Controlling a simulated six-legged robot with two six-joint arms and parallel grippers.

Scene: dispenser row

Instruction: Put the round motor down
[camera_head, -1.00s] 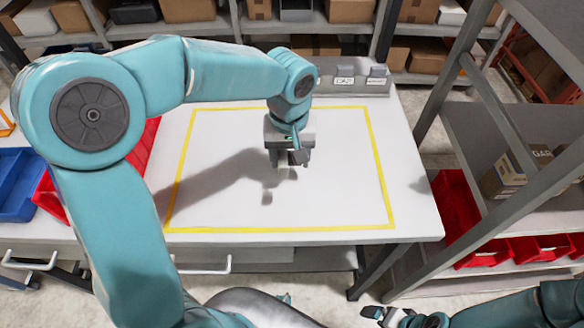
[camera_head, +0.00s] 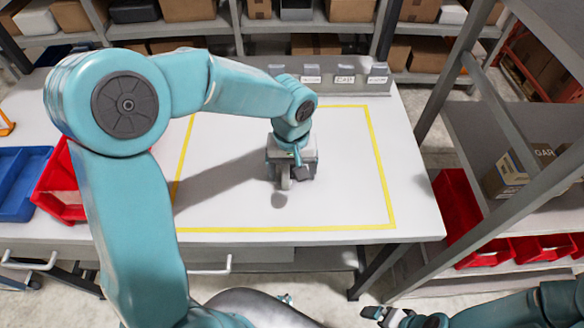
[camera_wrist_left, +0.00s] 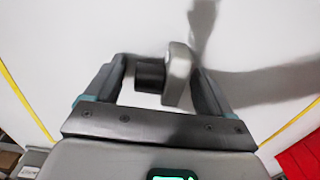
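The round motor shows in the left wrist view as a pale grey disc (camera_wrist_left: 179,75) with a short dark cylinder on its left side. It sits between the two fingers of my left gripper (camera_wrist_left: 165,80), which appear to touch it at both ends. In the head view my left gripper (camera_head: 289,176) points down over the white table, inside the yellow outline. The motor's pale disc (camera_head: 285,181) hangs there, its small shadow apart below it.
The yellow outline (camera_head: 388,195) encloses a bare white tabletop (camera_head: 340,200). A grey dispenser row (camera_head: 345,80) with labels stands at the back edge. A red bin (camera_head: 60,185) and a blue bin (camera_head: 22,185) are at the left. A grey shelf rack (camera_head: 520,130) stands at the right.

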